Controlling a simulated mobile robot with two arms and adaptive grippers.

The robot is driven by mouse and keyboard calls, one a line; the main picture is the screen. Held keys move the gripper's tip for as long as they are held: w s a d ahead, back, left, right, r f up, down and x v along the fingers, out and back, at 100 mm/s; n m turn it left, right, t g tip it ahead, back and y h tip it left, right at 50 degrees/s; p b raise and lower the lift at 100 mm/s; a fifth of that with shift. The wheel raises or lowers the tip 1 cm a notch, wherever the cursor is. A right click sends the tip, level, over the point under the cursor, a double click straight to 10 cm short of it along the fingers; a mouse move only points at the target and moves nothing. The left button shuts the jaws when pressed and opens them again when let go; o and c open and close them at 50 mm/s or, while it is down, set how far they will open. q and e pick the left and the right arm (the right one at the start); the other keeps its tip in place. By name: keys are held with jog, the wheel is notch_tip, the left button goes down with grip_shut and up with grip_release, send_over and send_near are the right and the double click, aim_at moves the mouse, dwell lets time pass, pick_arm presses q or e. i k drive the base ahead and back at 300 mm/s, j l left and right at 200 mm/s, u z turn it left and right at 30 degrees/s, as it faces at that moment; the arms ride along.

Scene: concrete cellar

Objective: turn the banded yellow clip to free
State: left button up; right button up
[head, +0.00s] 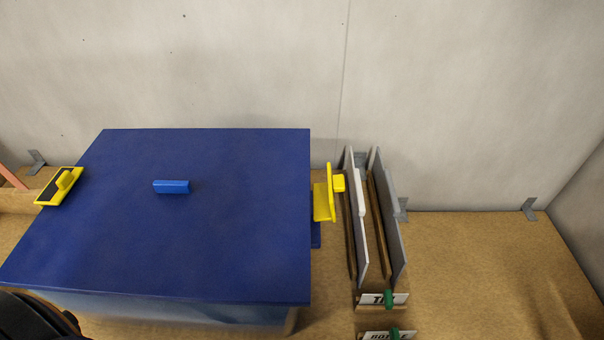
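A large box with a flat blue lid (190,230) stands on the bench, with a yellow clip at each side. The left clip (60,186) is yellow with a black band or panel and a raised yellow tab; it lies slanted on the lid's left edge, and looks like the banded one. The right clip (325,200) is plain yellow and stands up beside the lid's right edge, with a yellow knob to its right. Neither gripper's fingers show. A dark rounded part, probably of my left arm, shows in the bottom left corner, apart from both clips.
A blue handle (171,187) sits on the lid. To the right, a rack (383,297) holds upright grey panels and has partly readable labels with green tabs. The wooden bench (490,270) is clear farther right. A concrete wall (220,70) closes the back.

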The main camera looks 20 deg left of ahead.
aim_at(62, 182)
jog(key=u, duration=2.1)
